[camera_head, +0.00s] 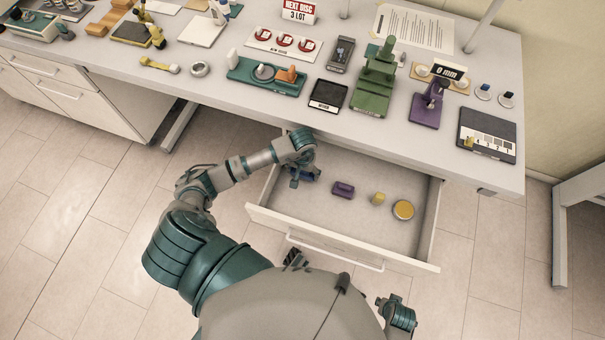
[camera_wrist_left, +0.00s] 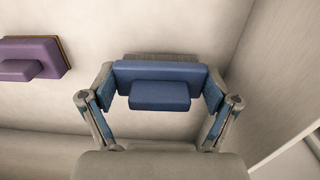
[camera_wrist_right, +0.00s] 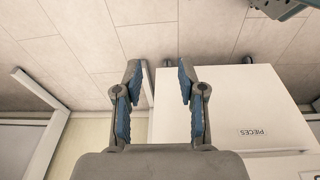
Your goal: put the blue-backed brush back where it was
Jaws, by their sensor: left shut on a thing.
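The blue-backed brush (camera_wrist_left: 160,95) is between the two fingers of my left gripper (camera_wrist_left: 160,88), which is shut on its ends. A strip of grey bristles shows along its far edge. In the head view the left gripper (camera_head: 303,174) is inside the open drawer (camera_head: 342,236), at its left end, and mostly covers the blue brush (camera_head: 313,174). I cannot tell whether the brush touches the drawer floor. My right gripper (camera_wrist_right: 158,80) is open and empty, away from the drawer.
A purple-backed brush (camera_head: 343,189) lies in the drawer right of the blue one; it also shows in the left wrist view (camera_wrist_left: 32,58). A small yellow piece (camera_head: 378,199) and a round yellow-topped tin (camera_head: 403,209) lie farther right. The table (camera_head: 215,85) overhangs the drawer's back.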

